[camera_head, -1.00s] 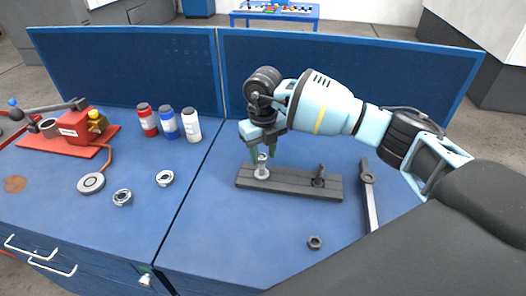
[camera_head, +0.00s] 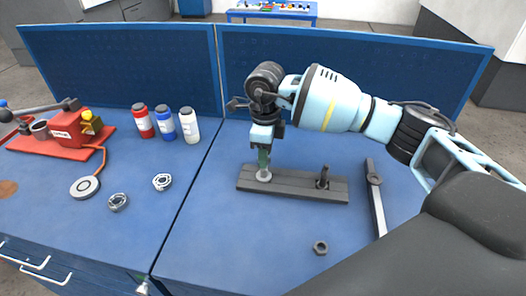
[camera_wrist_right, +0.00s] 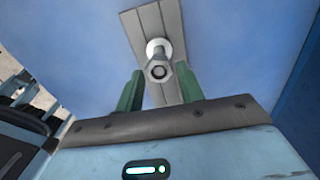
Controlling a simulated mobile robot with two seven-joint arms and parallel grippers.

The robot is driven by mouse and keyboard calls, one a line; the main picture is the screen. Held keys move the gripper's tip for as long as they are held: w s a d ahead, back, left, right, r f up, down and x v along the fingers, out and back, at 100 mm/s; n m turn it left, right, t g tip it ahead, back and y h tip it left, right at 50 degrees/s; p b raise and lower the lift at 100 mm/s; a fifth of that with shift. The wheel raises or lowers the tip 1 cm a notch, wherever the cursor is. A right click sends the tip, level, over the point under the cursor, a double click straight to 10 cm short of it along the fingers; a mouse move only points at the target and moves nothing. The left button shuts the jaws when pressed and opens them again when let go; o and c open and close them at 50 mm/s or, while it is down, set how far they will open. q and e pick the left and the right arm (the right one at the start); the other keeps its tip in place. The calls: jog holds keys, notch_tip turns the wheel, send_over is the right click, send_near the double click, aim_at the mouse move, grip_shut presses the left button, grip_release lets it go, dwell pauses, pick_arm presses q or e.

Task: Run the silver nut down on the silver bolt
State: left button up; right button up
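The silver bolt stands upright on a grey bar (camera_head: 295,186); its round silver base (camera_head: 264,176) shows below my right gripper (camera_head: 264,160) in the head view. In the right wrist view, the silver nut (camera_wrist_right: 158,70) is a hexagon around the bolt's end, with a round silver flange (camera_wrist_right: 155,44) behind it. My right gripper (camera_wrist_right: 158,90) has its two green fingers apart, one on each side of the nut, with gaps showing. The head view hides the nut behind the fingers. My left gripper is not in view.
A dark bolt (camera_head: 323,177) stands on the same bar. A loose dark nut (camera_head: 320,247) and a long grey tool (camera_head: 376,205) lie to the right. Bottles (camera_head: 166,122), bearing-like rings (camera_head: 162,182) and a red device (camera_head: 68,130) are on the left. Blue panels close the back.

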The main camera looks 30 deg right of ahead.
jog(key=n+b, duration=0.1)
jog(key=n, duration=0.6)
jog(key=shift+w+f+b, duration=0.15)
jog(key=shift+f+b, duration=0.05)
jog(key=shift+b, duration=0.15)
jog(key=n+b, duration=0.1)
jog(key=n, duration=0.4)
jog(key=shift+w+n+b, duration=0.1)
jog(key=shift+n+b, duration=0.2)
jog(key=shift+d+r+n, duration=0.1)
jog(key=shift+r+n, duration=0.05)
jog(key=shift+n, duration=0.65)
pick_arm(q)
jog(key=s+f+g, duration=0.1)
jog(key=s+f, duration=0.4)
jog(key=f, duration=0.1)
